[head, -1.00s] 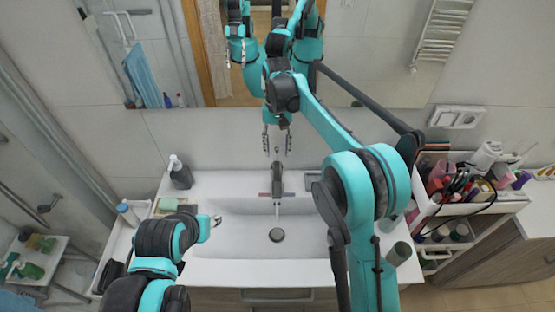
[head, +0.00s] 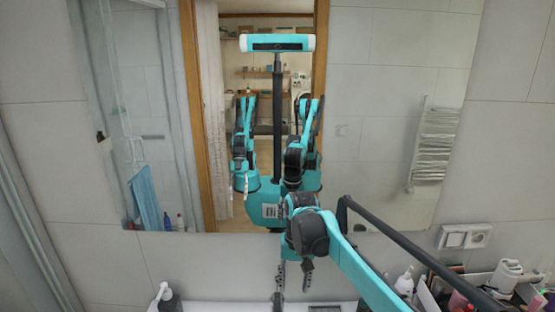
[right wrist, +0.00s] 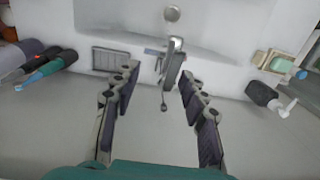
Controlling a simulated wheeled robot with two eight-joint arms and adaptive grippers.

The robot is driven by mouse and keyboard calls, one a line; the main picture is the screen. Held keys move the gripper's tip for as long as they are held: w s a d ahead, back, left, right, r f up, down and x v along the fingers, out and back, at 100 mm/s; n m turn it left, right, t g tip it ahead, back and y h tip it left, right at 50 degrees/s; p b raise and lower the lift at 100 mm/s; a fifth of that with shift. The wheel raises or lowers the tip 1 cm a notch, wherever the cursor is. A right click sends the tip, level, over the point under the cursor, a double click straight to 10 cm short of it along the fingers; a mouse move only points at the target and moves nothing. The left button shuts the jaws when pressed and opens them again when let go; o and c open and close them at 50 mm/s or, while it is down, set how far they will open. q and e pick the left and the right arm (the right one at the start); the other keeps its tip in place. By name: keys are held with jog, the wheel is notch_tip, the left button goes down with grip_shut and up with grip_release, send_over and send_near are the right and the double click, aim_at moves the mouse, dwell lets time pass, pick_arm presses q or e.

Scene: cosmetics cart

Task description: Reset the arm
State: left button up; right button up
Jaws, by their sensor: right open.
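My right arm comes in from the lower right of the head view, and its gripper (head: 293,275) hangs in front of the wall below the mirror. The right wrist view shows the same gripper (right wrist: 158,82) with its fingers spread wide and nothing between them. The tap (right wrist: 173,68) of the washbasin shows beyond the gap between the fingers, apart from them. My left arm and gripper are outside the head view, except as a reflection.
The mirror (head: 385,110) fills the upper wall and reflects my body. A soap dispenser (head: 168,298) stands at the lower left. The cosmetics cart's bottles and tools (head: 505,280) crowd the lower right, below a wall socket (head: 465,236). A basin (right wrist: 215,30) shows in the wrist view.

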pick_arm(q)
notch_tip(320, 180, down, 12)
jog(key=b, duration=1)
jog(key=shift+b, duration=0.4)
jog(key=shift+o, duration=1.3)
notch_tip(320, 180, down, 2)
jog(key=b, duration=0.2)
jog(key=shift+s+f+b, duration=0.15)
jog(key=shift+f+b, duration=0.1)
jog(key=shift+b, duration=0.05)
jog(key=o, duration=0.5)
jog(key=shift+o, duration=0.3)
pick_arm(e)
jog(key=s+d+f+t, duration=0.3)
jog(key=s+d+f, duration=0.3)
jog(key=s+f, duration=0.3)
jog(key=s+d+f+t, duration=0.4)
jog(key=s+d+f, duration=0.3)
jog(key=s, duration=0.6)
notch_tip(320, 180, down, 2)
jog(key=shift+s, duration=0.25)
jog(key=shift+d, duration=0.1)
